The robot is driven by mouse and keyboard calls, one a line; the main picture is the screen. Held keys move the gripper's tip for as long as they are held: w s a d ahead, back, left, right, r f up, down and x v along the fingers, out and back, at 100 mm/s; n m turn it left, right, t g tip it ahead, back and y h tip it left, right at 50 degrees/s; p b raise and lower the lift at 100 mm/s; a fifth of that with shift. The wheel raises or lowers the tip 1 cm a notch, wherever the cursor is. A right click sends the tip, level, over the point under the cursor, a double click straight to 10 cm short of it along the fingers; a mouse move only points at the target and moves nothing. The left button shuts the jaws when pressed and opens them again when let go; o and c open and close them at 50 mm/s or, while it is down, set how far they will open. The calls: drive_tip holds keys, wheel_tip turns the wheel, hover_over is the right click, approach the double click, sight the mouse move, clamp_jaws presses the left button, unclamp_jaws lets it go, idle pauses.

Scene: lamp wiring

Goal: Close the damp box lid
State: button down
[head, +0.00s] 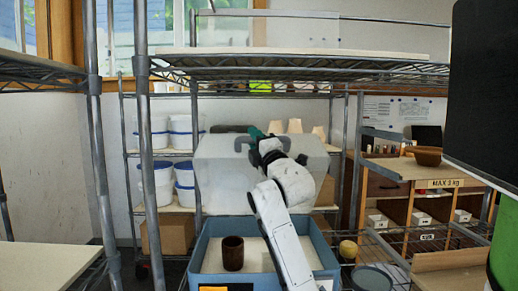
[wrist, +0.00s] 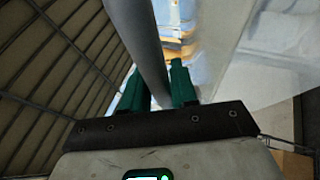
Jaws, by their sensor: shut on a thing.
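The damp box (head: 203,262) is a blue open tub in the lower middle of the head view. Its pale grey lid (head: 222,180) stands raised at the back of the tub, tilted up. A brown cup (head: 233,253) stands inside on a whitish floor. My gripper (head: 254,136), with green fingers, is at the lid's upper edge. In the wrist view my gripper (wrist: 157,82) is shut around a grey bar (wrist: 138,40), which looks like the lid's handle. My arm hides part of the lid and tub.
A wire shelf (head: 300,68) spans above the lid, and shelf posts stand at left. White buckets (head: 155,180) are on the rack behind. At right are a wooden shelf unit (head: 400,170), a bowl (head: 425,155) and a yellow round thing (head: 348,249) beside the tub.

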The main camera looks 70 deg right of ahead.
drive_tip(key=s+a+f+n+t+b, duration=0.2)
drive_tip(key=a+f+b, duration=0.3)
drive_tip(key=f+b, duration=0.4)
drive_tip(key=s+a+f+n+t+b, duration=0.2)
drive_tip(key=a+f+b, duration=0.3)
drive_tip(key=f+b, duration=0.5)
drive_tip(key=s+a+f+n+t+y+b, duration=0.1)
drive_tip(key=s+a+f+n+t+b, duration=0.1)
drive_tip(key=a+f+b, duration=0.4)
drive_tip(key=shift+s+a+f+t+b, duration=0.1)
drive_tip(key=shift+f+t+b, duration=0.15)
drive_tip(key=shift+f+b, duration=0.6)
drive_tip(key=shift+s+d+f+t+b, duration=0.1)
drive_tip(key=shift+s+f+t+b, duration=0.1)
drive_tip(key=shift+f+b, duration=0.6)
drive_tip(key=shift+s+a+f+t+b, duration=0.1)
drive_tip(key=shift+f+t+b, duration=0.15)
drive_tip(key=shift+f+b, duration=0.6)
drive_tip(key=shift+r, duration=0.25)
drive_tip(key=c, duration=1)
unclamp_jaws()
drive_tip(key=shift+f, duration=0.1)
